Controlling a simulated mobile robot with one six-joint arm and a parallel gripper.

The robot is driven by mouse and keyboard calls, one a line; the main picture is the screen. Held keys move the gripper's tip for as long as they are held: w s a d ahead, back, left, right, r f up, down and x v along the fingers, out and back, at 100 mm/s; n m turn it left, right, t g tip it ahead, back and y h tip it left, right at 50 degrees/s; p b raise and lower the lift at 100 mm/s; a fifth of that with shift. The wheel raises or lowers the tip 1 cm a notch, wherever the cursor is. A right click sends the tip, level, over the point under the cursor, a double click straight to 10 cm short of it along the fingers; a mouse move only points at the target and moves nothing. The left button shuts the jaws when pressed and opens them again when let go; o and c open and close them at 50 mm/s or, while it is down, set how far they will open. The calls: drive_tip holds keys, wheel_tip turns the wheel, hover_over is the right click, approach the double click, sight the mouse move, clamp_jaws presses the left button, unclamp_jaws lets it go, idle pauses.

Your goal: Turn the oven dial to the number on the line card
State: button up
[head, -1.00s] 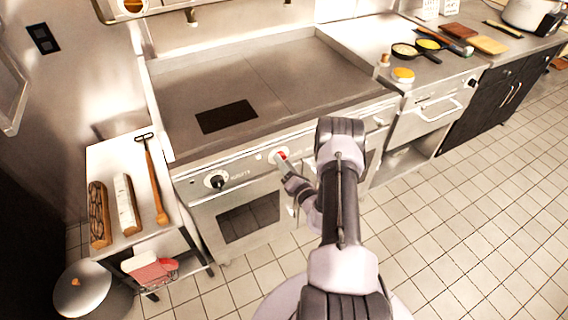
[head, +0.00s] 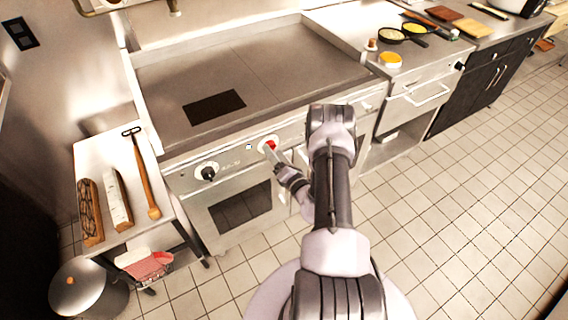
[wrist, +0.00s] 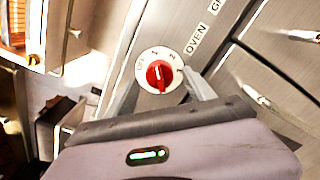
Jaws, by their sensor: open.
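The oven dial (head: 270,145) is a red knob on a round white plate on the range's front panel. It shows larger in the wrist view (wrist: 158,76), beside the word OVEN. One finger shows just right of the plate in the wrist view. I cannot make out the line card in the current views.
A black knob (head: 208,172) sits left of the dial on the panel. A side table (head: 118,150) at the left holds two logs and a long-handled tool. The counter at the right carries pans and boards. The tiled floor (head: 470,210) at the right is clear.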

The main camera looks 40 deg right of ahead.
drive_tip(key=p+v, duration=0.3)
drive_tip(key=v, duration=1.3)
drive_tip(key=shift+s, duration=0.2)
drive_tip(key=shift+a+r, duration=0.1)
